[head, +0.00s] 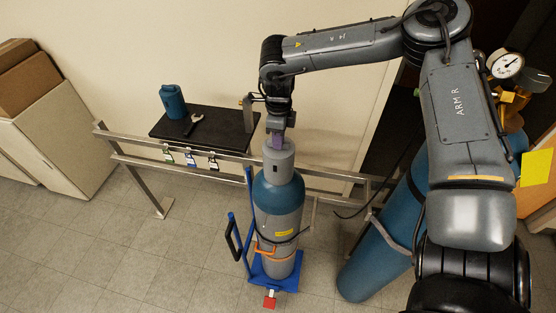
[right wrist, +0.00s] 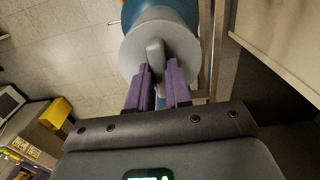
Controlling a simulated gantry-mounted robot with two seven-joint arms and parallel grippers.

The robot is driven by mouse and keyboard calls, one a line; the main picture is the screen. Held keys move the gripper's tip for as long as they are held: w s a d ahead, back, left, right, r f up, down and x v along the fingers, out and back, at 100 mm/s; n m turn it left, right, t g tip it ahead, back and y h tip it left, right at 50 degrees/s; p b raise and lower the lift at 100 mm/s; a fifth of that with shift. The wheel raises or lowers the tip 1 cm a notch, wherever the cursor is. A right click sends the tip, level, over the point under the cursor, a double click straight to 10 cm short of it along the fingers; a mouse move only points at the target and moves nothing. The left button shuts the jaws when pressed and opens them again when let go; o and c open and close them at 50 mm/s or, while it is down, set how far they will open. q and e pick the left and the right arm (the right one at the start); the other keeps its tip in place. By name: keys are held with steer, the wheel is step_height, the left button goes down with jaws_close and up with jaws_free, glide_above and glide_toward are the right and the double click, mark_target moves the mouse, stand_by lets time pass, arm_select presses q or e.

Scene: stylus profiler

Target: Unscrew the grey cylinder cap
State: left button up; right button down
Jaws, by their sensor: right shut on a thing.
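The grey cylinder cap (head: 279,158) sits on top of a blue and grey gas cylinder (head: 277,192), which stands upright on a blue hand cart (head: 284,282). My right gripper (head: 277,141) reaches down onto the cap from above. In the right wrist view the cap (right wrist: 133,49) shows as a round grey disc with a raised bar (right wrist: 155,54) across its top. The purple fingers of my right gripper (right wrist: 159,75) are on either side of the bar, shut on it. The blue cylinder shoulder (right wrist: 176,8) shows beyond the cap. My left gripper is not in view.
A black shelf (head: 212,129) behind holds a teal cap (head: 173,101) and a wrench (head: 194,122). Several tags hang from the metal rail (head: 235,169). A second blue cylinder (head: 374,247) with a gauge (head: 505,64) stands at right.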

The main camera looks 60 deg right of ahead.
steer(key=n, duration=0.5)
steer(key=shift+n, duration=0.3)
steer(key=n, duration=0.5)
steer(key=shift+s+d+n, duration=0.1)
steer(key=shift+n, duration=0.3)
steer(key=n, duration=0.5)
steer(key=shift+n, duration=0.4)
steer(key=n, duration=0.3)
steer(key=shift+f+n, duration=0.15)
steer(key=shift+n, duration=0.15)
steer(key=c, duration=1)
jaws_free()
steer(key=shift+c, duration=0.2)
steer(key=shift+r, duration=0.2)
